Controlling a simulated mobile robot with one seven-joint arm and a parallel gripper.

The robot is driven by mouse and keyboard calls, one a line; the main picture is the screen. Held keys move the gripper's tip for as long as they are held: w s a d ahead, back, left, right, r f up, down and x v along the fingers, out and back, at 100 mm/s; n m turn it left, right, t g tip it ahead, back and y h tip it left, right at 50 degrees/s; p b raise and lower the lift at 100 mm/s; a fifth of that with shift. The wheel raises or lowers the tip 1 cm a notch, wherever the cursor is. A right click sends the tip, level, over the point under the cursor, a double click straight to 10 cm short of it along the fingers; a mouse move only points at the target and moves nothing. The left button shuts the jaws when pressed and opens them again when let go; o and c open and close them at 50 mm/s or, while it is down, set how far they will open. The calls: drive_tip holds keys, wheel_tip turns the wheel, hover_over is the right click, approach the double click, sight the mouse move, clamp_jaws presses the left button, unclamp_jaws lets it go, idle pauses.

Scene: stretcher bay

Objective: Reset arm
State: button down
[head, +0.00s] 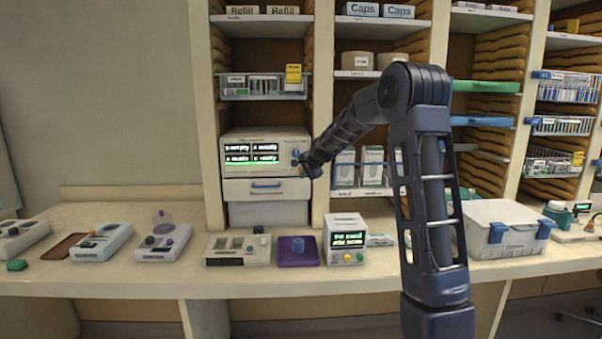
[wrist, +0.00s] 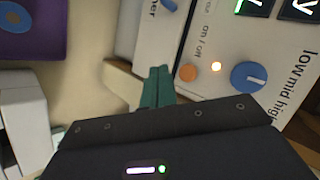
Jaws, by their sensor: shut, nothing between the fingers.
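My gripper (head: 307,168) is at the end of my raised arm, in front of the right side of a white device with a lit display (head: 265,150) in the shelf bay. In the wrist view my gripper's green fingers (wrist: 157,88) are shut with nothing between them. They point at the lower edge of the device's front panel (wrist: 215,45), close to its orange button (wrist: 188,73). I cannot tell whether they touch it. A blue knob (wrist: 248,77) and a lit lamp (wrist: 216,66) sit beside the button.
A small device with a green-text display (head: 346,240) and a purple mat (head: 297,252) stand on the counter below. Several other devices line the counter to the left. A lidded white box (head: 503,232) is at the right. Shelves rise behind my arm.

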drive_tip(key=s+d+r+n+g, duration=0.1)
drive_tip(key=s+d+r+n, duration=0.15)
drive_tip(key=s, duration=0.65)
drive_tip(key=s+d+r+n+h, duration=0.15)
drive_tip(key=s+d, duration=0.25)
drive_tip(key=s, duration=0.4)
drive_tip(key=s+d+r+n+g, duration=0.1)
drive_tip(key=s+d+r+n, duration=0.15)
drive_tip(key=s, duration=0.65)
drive_tip(key=s+d+f+n, duration=0.1)
drive_tip(key=s+d+f, duration=0.1)
drive_tip(key=s, duration=0.7)
drive_tip(key=s+d+f+n+g+h, duration=0.1)
drive_tip(key=s+d, duration=0.3)
drive_tip(key=s, duration=0.6)
drive_tip(key=s+d+f+n+g+h, duration=0.1)
drive_tip(key=s+d, duration=0.3)
drive_tip(key=s, duration=0.5)
drive_tip(key=shift+s+f+n, duration=0.3)
drive_tip(key=shift+f+n, duration=0.45)
drive_tip(key=shift+f, duration=0.1)
